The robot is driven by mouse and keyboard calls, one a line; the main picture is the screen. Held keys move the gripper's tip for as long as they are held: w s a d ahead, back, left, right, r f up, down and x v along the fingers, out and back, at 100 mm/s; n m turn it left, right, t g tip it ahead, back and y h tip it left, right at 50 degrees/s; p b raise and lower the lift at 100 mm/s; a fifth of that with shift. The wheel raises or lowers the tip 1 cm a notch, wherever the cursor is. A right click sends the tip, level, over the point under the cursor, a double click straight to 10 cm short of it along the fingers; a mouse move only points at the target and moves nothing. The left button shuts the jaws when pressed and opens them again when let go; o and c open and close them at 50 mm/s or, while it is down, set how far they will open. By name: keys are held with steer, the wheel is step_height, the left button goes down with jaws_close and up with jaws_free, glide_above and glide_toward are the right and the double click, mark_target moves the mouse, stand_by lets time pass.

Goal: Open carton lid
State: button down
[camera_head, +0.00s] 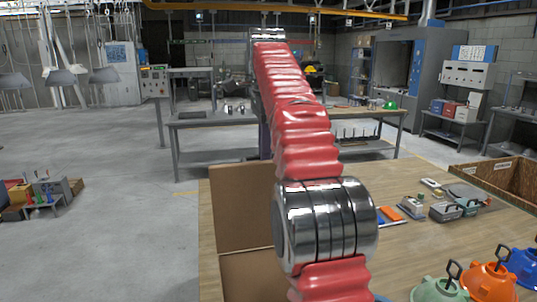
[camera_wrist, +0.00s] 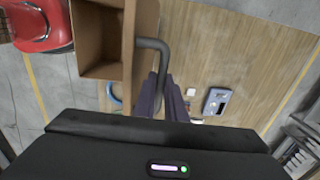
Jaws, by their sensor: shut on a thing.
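The brown carton (camera_head: 255,277) is at the near left of the wooden table in the head view, partly hidden behind my arm. A flat brown panel, which looks like its lid (camera_head: 240,205), stands raised above its front. In the wrist view the carton (camera_wrist: 99,60) is at upper left with its inside partly showing. A grey bent handle (camera_wrist: 152,43) juts from the panel at the carton's right side. My gripper (camera_wrist: 165,88) has its dark fingers shut on this handle. My gripper is hidden in the head view.
The wooden table (camera_head: 405,255) holds small devices and several coloured hoods with hooks, such as an orange one (camera_head: 490,280), at right. A brown crate (camera_head: 500,180) stands at the far right. A red object (camera_wrist: 45,25) is beside the carton in the wrist view.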

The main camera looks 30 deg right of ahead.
steer(key=shift+d+f, duration=0.15)
steer(key=shift+f, duration=0.05)
steer(key=c, duration=1.8)
jaws_free()
steer(key=shift+r, duration=0.1)
steer(key=shift+c, duration=0.6)
